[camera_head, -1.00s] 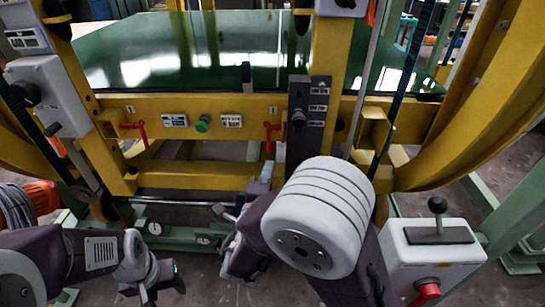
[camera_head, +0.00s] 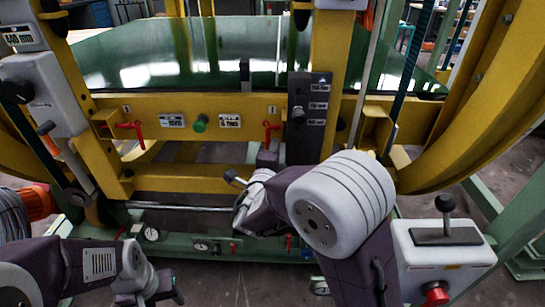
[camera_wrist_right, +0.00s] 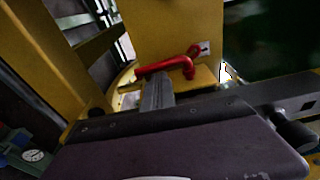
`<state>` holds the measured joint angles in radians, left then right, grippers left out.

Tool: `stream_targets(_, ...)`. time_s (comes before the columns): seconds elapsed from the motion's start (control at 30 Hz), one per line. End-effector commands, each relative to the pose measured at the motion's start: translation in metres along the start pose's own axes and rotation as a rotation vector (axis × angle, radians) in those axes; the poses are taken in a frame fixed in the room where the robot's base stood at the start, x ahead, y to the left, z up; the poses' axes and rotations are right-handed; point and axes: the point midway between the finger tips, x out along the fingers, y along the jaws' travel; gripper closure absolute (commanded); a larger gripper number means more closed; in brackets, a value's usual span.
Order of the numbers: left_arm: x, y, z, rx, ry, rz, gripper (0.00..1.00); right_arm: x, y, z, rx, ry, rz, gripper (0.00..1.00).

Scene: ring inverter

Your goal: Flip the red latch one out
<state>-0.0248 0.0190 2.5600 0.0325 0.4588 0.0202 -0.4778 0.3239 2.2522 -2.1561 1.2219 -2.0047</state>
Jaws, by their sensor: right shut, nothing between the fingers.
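Two red latches are on the yellow crossbeam in the head view, a left one (camera_head: 130,128) and a right one (camera_head: 270,131). Each has a small pale plate by it, too small to read surely. My right gripper (camera_head: 267,152) is shut and empty, just below the right latch. In the right wrist view, a red latch (camera_wrist_right: 168,67) lies across the top of the shut fingers (camera_wrist_right: 157,92); I cannot tell whether they touch. My left gripper (camera_head: 152,295) is low at the left, far below the beam, with its fingers unclear.
A dark switch panel (camera_head: 309,115) stands right of the right latch. A green button (camera_head: 199,124) sits between two labels on the beam. A grey box (camera_head: 440,262) with a lever and red button is at lower right. A green rail with gauges (camera_head: 151,234) runs below.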

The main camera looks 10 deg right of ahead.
Motion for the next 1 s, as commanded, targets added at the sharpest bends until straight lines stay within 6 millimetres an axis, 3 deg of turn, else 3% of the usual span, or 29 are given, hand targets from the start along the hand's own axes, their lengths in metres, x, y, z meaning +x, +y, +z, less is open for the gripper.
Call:
stream_targets(0.33, -0.003, 0.000, 0.000, 0.000, 0.000, 0.000, 0.48, 0.001, -0.002, 0.002, -0.001, -0.001, 0.000, 1.00)
stream_targets(0.6, -0.024, 0.001, -0.003, 0.000, 0.000, 0.000, 0.48, -0.004, -0.001, 0.035, -0.001, -0.002, 0.001, 1.00)
stream_targets(1.0, -0.024, 0.001, -0.003, 0.000, 0.000, 0.000, 0.48, -0.005, 0.000, 0.039, -0.001, -0.006, 0.000, 1.00)
